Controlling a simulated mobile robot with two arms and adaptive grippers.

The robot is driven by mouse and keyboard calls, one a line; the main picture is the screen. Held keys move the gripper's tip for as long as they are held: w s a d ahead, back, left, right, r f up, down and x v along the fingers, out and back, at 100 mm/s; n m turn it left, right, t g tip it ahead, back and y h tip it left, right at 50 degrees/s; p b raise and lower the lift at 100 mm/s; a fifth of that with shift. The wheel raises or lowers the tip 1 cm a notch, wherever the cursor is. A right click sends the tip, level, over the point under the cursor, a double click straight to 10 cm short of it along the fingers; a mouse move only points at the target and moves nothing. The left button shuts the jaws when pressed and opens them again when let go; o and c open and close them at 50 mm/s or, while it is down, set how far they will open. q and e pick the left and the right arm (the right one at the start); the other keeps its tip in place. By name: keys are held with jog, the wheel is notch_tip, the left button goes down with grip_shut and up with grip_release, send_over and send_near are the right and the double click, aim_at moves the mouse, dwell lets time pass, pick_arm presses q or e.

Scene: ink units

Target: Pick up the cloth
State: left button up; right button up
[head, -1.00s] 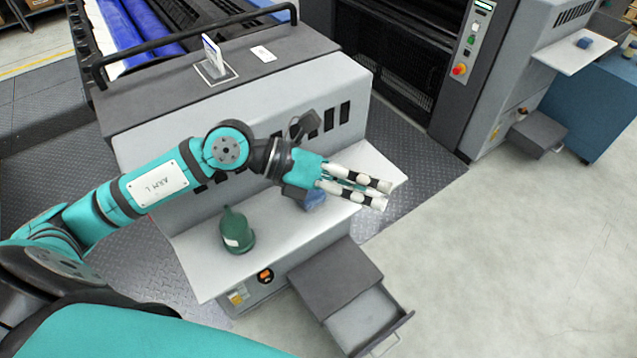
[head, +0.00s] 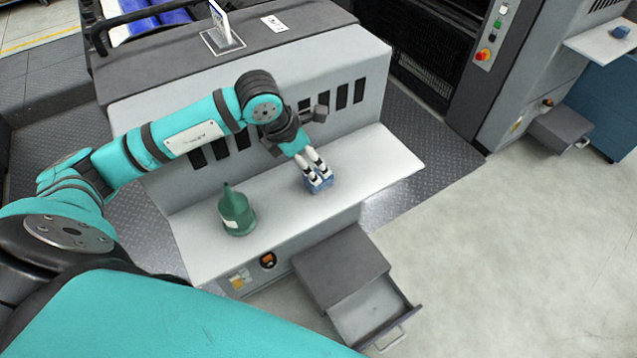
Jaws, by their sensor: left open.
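The blue cloth (head: 321,186) lies crumpled on the white shelf (head: 275,212) of the grey machine. My left gripper (head: 316,174) points down at it from above, with its fingers open and their tips at the cloth, partly covering it. I cannot tell whether the tips touch the cloth. My right gripper is not in view.
A green bottle (head: 237,212) with a tapered spout stands on the shelf, left of the cloth. Below the shelf, an open grey drawer (head: 372,308) sticks out. Another blue cloth (head: 620,32) lies on a ledge at the far right. The shelf's right end is clear.

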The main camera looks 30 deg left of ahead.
aim_at(318, 173)
pick_arm(q)
jog(key=b+x, duration=0.1)
jog(key=x, duration=0.2)
jog(key=b+x, duration=0.1)
jog(key=x, duration=0.2)
jog(key=shift+d+f+b, duration=0.2)
jog(key=shift+d+b, duration=0.1)
jog(key=shift+r, duration=0.1)
jog(key=c, duration=1)
jog(key=shift+s, duration=0.1)
jog(key=shift+c, duration=0.2)
jog(key=shift+r, duration=0.1)
